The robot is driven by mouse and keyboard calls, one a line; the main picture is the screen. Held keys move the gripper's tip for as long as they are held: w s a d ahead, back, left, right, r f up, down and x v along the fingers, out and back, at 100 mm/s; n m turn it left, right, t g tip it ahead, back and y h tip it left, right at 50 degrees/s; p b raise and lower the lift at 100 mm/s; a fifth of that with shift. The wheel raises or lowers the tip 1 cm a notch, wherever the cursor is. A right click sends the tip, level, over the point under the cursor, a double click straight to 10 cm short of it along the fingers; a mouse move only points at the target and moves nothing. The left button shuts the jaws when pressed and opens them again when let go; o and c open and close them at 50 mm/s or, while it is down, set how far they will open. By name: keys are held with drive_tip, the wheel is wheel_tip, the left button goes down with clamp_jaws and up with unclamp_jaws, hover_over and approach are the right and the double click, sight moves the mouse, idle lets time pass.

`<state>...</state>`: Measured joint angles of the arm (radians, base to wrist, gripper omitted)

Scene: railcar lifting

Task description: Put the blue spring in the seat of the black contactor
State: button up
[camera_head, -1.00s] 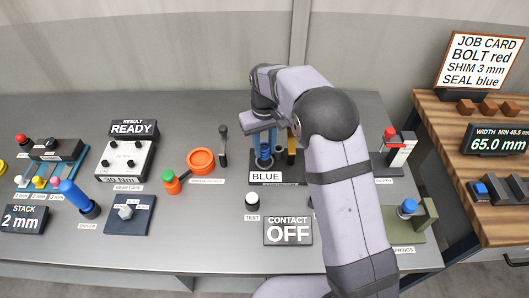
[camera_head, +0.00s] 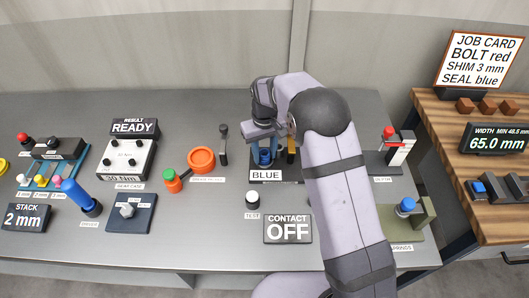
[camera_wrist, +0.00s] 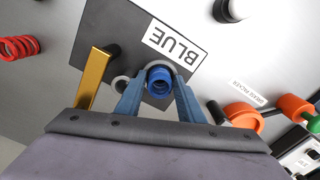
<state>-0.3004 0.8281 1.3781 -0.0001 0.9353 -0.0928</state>
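The black contactor (camera_wrist: 122,30) is a dark base with a "BLUE" label; in the head view its base (camera_head: 291,177) stands mid-table, partly hidden by my arm. The blue spring (camera_wrist: 160,83) is upright over the contactor, at a pale ring-like seat; it also shows in the head view (camera_head: 265,158). My gripper (camera_wrist: 160,88) points down with its blue fingers on either side of the spring, and they look closed on it. In the head view my gripper (camera_head: 265,150) is low over the contactor. Whether the spring's bottom is fully seated is hidden.
A brass upright bar (camera_wrist: 94,80) stands on the contactor beside my fingers. A red spring (camera_wrist: 20,48) lies farther off. A white-topped test button (camera_head: 252,200) and a "CONTACT OFF" display (camera_head: 288,230) are in front.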

sight(267, 153)
wheel_tip(267, 153, up, 12)
drive_tip(key=b, duration=0.2)
drive_tip(key=shift+r, duration=0.15)
idle(0.4)
drive_tip(key=s+d+f+m, duration=0.2)
drive_tip(key=s+d+f, duration=0.2)
drive_tip(key=s, duration=0.9)
drive_tip(key=s+d+f+m, duration=0.2)
drive_tip(key=s+d+f, duration=0.1)
drive_tip(key=s+d, duration=0.8)
drive_tip(key=shift+s+f+m, duration=0.3)
drive_tip(key=shift+s+f, duration=0.1)
drive_tip(key=shift+s, duration=0.8)
